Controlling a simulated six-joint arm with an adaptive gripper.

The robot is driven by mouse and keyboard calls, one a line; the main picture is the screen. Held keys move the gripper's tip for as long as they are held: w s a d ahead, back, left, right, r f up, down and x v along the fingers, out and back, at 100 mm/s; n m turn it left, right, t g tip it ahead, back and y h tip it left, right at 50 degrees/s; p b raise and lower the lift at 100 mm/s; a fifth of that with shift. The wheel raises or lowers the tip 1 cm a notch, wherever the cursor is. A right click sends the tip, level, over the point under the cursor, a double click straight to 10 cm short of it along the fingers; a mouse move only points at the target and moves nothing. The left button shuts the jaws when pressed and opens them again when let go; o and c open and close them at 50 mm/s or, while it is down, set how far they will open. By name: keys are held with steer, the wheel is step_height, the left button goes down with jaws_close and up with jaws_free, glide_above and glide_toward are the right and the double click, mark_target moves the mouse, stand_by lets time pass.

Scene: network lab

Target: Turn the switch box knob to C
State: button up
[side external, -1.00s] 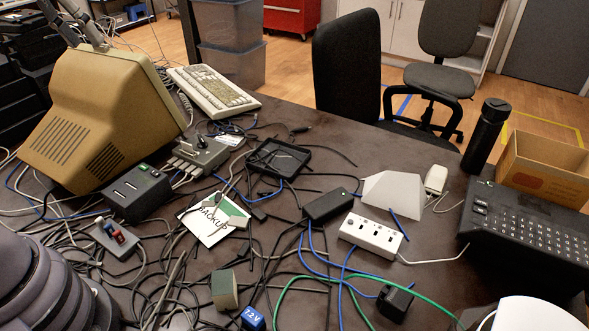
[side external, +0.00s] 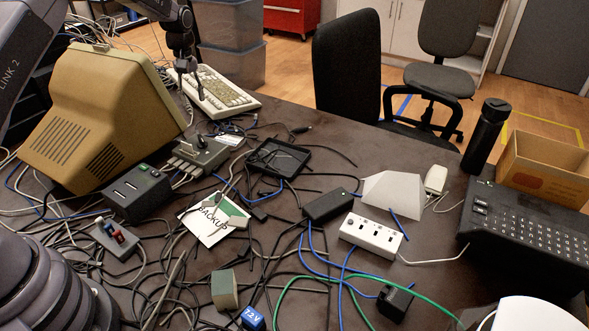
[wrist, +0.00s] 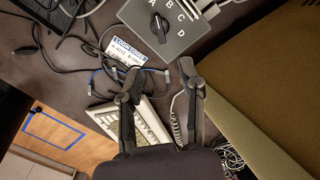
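The switch box (side external: 201,152) is a grey box with cables at its front, standing on the desk right of the beige monitor. Its black knob (side external: 203,142) is on top. In the wrist view the box (wrist: 183,42) shows the letters A to D beside the knob (wrist: 159,28); I cannot tell for sure which letter the knob points to. My gripper (side external: 186,82) hangs above and behind the box, over the keyboard area. In the wrist view my gripper (wrist: 160,76) is open and empty, its two fingers apart, and the knob lies clear beyond the fingertips.
The beige monitor (side external: 105,115) stands close left of the box. A white keyboard (side external: 225,98) lies behind it. A black tray (side external: 280,157) is to the right, and a dark box (side external: 137,192) is in front left. Loose cables cover much of the desk.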

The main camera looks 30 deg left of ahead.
mark_target(201, 138)
step_height(201, 138, down, 13)
steer(key=shift+r, duration=0.15)
jaws_close()
stand_by(0.4)
